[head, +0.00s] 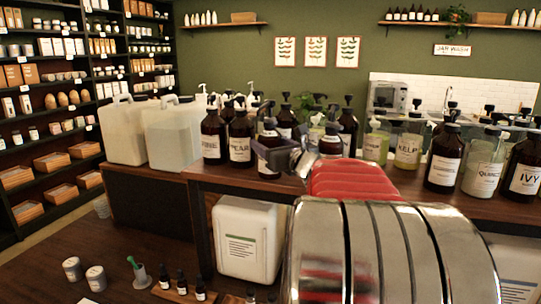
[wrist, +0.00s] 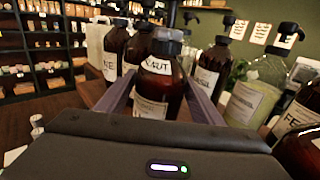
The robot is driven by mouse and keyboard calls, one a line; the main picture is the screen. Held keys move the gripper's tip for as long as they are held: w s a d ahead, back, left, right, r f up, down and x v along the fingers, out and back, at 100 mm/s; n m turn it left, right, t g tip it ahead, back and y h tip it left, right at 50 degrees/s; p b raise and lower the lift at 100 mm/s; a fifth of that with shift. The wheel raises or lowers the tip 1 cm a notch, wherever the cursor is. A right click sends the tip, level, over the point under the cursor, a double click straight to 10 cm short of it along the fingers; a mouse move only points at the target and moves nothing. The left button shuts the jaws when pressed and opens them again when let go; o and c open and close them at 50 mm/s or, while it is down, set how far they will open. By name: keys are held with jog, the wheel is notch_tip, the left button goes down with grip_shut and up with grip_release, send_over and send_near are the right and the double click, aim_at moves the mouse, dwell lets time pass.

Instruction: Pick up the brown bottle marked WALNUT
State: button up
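In the wrist view, a brown bottle (wrist: 160,95) with a dark cap stands upright straight ahead. Its white label is partly cut off and ends in "UT", which fits WALNUT. My gripper (wrist: 160,82) has its two dark fingers apart, one on each side of this bottle. Their tips come up to the bottle's edges; whether they press on it is not clear. In the head view, my gripper (head: 279,155) is at the front edge of the bottle row, level with a brown bottle (head: 268,172) whose label is too small to read.
Other brown pump bottles stand close behind and left, including PEAR (head: 240,148). White jugs (head: 172,135) stand at the left of the wooden counter. Small bottles (head: 182,281) stand on the lower table.

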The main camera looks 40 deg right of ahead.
jog(key=shift+r, duration=0.1)
jog(key=c, duration=1.3)
jog(key=shift+o, duration=0.2)
jog(key=shift+r, duration=0.1)
notch_tip(320, 180, up, 28)
dwell(0.5)
